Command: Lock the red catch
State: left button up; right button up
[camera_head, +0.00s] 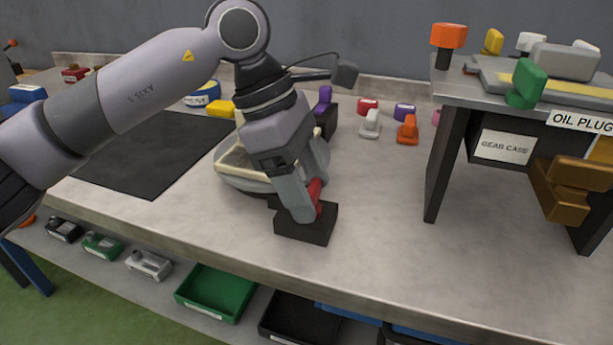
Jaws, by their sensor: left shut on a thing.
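The red catch (315,196) stands on a dark block (309,229) at the front edge of the round turntable (240,172). Only a narrow strip of the red part shows beside my fingers. My left gripper (298,208) reaches down over it from above and is shut on the red catch. The fingers hide most of the catch, so I cannot tell its exact angle. The turntable carries a pale rail piece, largely hidden behind my left wrist. A purple catch (324,99) on another dark block stands behind the turntable. My right gripper is not in view.
A raised grey stand (450,165) with a GEAR CASE label (503,147) is at the right. Small white (370,122) and orange (407,130) pieces lie behind. A black mat (145,155) is at left. A green bin (216,292) sits below the table. The front right tabletop is clear.

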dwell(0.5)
pick_arm(q)
jog(key=o, duration=1.1)
jog(key=shift+c, duration=0.2)
jog(key=shift+r, duration=0.1)
jog(key=v, duration=0.7)
jog(key=shift+p, duration=0.4)
